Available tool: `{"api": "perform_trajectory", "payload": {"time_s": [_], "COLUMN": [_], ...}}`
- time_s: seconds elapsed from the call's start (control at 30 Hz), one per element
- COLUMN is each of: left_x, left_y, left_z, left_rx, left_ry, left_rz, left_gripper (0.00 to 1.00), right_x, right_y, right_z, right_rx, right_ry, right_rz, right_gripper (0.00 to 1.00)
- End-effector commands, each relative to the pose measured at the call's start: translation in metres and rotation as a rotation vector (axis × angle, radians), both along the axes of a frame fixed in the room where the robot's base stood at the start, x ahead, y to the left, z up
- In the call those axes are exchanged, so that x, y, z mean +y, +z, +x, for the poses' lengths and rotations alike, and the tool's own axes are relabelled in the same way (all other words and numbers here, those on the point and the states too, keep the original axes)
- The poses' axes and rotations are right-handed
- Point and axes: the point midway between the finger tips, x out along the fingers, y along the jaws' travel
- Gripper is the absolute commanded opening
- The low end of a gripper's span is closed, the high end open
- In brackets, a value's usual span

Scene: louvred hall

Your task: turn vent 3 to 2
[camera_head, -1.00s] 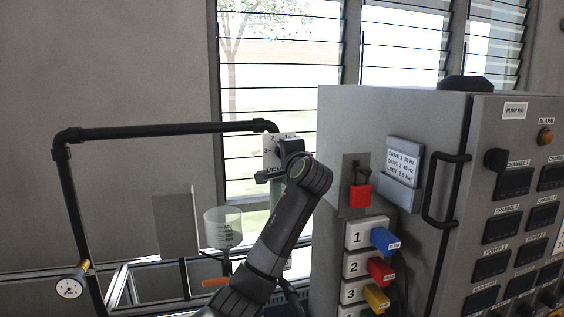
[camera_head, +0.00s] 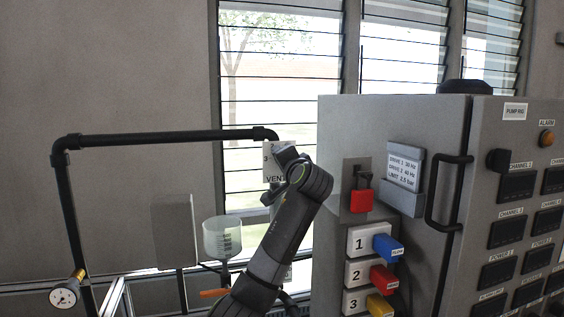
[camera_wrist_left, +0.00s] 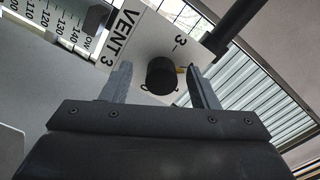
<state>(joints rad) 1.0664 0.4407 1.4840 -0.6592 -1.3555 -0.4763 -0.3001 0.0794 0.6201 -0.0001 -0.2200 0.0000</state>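The white VENT 3 plate (camera_head: 273,176) is on the black pipe by the window, partly hidden behind my left gripper (camera_head: 283,172). In the left wrist view the plate (camera_wrist_left: 143,40) is tilted, with the label VENT 3 and a figure 3 readable. Its round black knob (camera_wrist_left: 161,76) lies between the two fingertips of my left gripper (camera_wrist_left: 158,70). The fingers are open, with a visible gap on each side of the knob. A small yellow mark shows at the knob's right edge, close to the right finger. The 2 is mostly hidden. My right gripper is not in view.
The grey pump rig cabinet (camera_head: 338,120) stands close to the right of my left arm. It carries a red padlock (camera_head: 362,200) and blue, red and yellow tagged handles. A clear measuring cup (camera_head: 222,238) and a pressure gauge (camera_head: 65,295) are at the left.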

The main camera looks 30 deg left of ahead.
Motion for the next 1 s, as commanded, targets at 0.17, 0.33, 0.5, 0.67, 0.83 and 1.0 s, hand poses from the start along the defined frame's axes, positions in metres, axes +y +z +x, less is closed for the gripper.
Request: {"api": "perform_trajectory", "payload": {"time_s": [0.17, 0.33, 0.5, 0.67, 0.83, 1.0], "left_x": [0.0, -0.01, -0.026, -0.04, -0.052, -0.054], "left_y": [0.001, 0.001, 0.001, 0.001, 0.001, 0.001], "left_z": [0.0, -0.007, -0.021, -0.033, -0.044, -0.046], "left_rx": [-0.001, -0.004, -0.004, -0.004, -0.004, -0.002], "left_ry": [0.0, -0.004, -0.004, -0.004, -0.003, -0.001], "left_rz": [0.002, 0.001, 0.001, 0.001, 0.001, 0.002], "left_gripper": [0.54, 0.54, 0.54, 0.54, 0.54, 0.54], "right_x": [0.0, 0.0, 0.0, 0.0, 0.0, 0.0], "right_y": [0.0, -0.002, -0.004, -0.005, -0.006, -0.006], "right_z": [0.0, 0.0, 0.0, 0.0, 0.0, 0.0], "right_rx": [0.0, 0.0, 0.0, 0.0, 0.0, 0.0], "right_ry": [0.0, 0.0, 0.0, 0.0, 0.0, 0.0], "right_rz": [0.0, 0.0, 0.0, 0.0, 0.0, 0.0], "right_gripper": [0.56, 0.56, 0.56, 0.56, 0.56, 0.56]}}
